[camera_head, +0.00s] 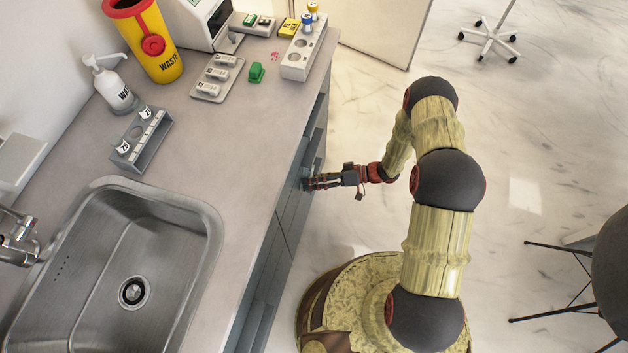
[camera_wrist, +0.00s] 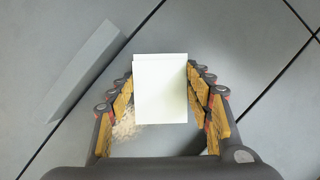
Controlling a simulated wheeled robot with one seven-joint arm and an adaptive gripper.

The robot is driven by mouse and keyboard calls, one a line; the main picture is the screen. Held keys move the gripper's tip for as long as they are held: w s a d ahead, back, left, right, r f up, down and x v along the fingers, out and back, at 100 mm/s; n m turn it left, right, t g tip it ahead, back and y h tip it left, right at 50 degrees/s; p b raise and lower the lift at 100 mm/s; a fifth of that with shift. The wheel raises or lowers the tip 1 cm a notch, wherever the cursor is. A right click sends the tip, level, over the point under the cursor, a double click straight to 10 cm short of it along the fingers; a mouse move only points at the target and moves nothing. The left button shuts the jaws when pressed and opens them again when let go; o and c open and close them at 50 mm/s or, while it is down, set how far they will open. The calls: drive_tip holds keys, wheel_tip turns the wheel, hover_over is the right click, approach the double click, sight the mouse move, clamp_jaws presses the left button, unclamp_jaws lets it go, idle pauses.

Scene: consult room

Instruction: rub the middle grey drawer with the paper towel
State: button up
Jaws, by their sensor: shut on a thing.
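My gripper (camera_head: 308,184) reaches the grey cabinet front below the counter edge in the head view. In the wrist view my gripper (camera_wrist: 160,85) is shut on the white paper towel (camera_wrist: 160,92), a flat block between its fingers. The towel faces a grey drawer front (camera_wrist: 230,45) bounded by dark seams, touching or very close; I cannot tell which. A tan, speckled smudge (camera_wrist: 126,124) shows on this front beside the towel, partly hidden by the fingers. The head view does not show clearly which drawer this is, and the towel is not distinct there.
A pale grey bar handle (camera_wrist: 85,70) lies left of the drawer, across the seam. The counter (camera_head: 240,130) overhangs the front and carries a sink (camera_head: 190,215), a yellow waste bin (camera_head: 160,45) and racks. Open floor (camera_head: 510,130) lies to the right; a dark chair (camera_head: 610,260) stands at the right edge.

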drive_tip(key=shift+w, duration=0.1)
drive_tip(key=w+d+b, duration=0.1)
drive_tip(key=w, duration=0.2)
drive_tip(key=w+d+b, duration=0.1)
drive_tip(key=w+b, duration=0.1)
drive_tip(key=w, duration=0.2)
drive_tip(key=w+d+b, duration=0.1)
drive_tip(key=w+d, duration=0.1)
drive_tip(key=w, duration=0.2)
drive_tip(key=shift+w+b, duration=0.1)
drive_tip(key=shift+b, duration=0.25)
idle(0.6)
drive_tip(key=s+a+p, duration=0.2)
drive_tip(key=s+a, duration=0.2)
drive_tip(key=s, duration=0.7)
drive_tip(key=shift+s+p, duration=0.2)
drive_tip(key=shift+p, duration=0.15)
idle(0.7)
